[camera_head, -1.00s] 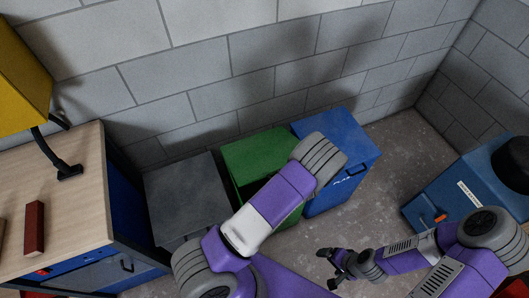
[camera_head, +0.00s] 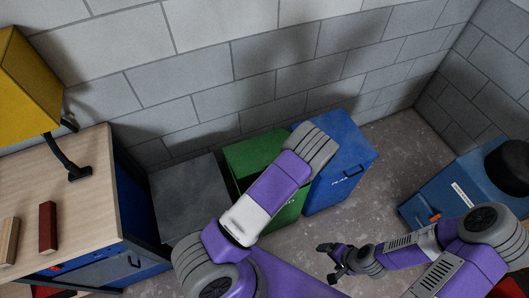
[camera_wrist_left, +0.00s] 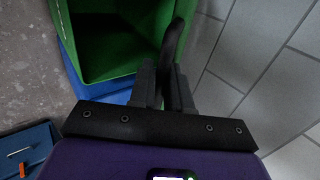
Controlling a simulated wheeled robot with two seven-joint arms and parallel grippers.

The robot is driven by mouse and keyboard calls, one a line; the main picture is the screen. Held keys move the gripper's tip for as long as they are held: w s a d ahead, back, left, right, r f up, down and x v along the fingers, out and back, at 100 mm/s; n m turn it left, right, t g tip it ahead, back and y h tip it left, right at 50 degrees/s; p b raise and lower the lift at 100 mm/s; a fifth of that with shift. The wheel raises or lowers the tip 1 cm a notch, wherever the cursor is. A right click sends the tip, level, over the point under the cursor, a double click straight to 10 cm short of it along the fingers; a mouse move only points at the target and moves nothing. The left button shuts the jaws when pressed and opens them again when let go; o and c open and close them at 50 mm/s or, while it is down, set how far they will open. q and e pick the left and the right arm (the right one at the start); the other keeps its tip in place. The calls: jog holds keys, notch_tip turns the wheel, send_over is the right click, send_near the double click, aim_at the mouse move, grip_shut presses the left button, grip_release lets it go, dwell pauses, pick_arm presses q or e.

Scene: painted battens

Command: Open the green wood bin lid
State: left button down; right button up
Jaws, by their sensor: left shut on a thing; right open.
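The green bin (camera_head: 254,149) stands against the wall between a grey bin and a blue bin; my left arm covers much of it in the head view. In the left wrist view, the green bin (camera_wrist_left: 105,75) shows a dark hollow inside, and a green panel that looks like its raised lid (camera_wrist_left: 148,30) is beside the handle. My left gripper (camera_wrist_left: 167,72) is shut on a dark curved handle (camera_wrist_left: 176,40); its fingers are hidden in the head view. My right gripper (camera_head: 330,262) is open and empty above the floor.
The grey bin (camera_head: 190,190) is to the left and the blue bin (camera_head: 345,150) to the right. A wooden-topped bench (camera_head: 90,190) with a lamp and battens stands at left. A blue cabinet (camera_head: 445,190) is at right. Bare floor (camera_head: 400,150) lies between.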

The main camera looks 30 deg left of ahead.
pick_arm(q)
jog(key=shift+g+h, duration=0.4)
jog(key=a+r+p, duration=0.1)
jog(key=p, duration=0.1)
jog(key=w+a+r+p, duration=0.1)
jog(key=r+p, duration=0.1)
jog(key=w+a+r+p, duration=0.1)
jog(key=r+p, duration=0.1)
jog(key=p, duration=0.1)
jog(key=shift+w+a, duration=0.15)
jog(key=shift+a, duration=0.25)
jog(key=shift+w+a+r+p, duration=0.25)
jog(key=shift+a+r+p, duration=0.1)
jog(key=shift+p, duration=0.25)
jog(key=shift+f, duration=0.1)
jog(key=shift+d, duration=0.1)
jog(key=w+a+r+g+h, duration=0.1)
jog(key=w+a+r, duration=0.3)
jog(key=a+r, duration=0.1)
jog(key=shift+h, duration=0.3)
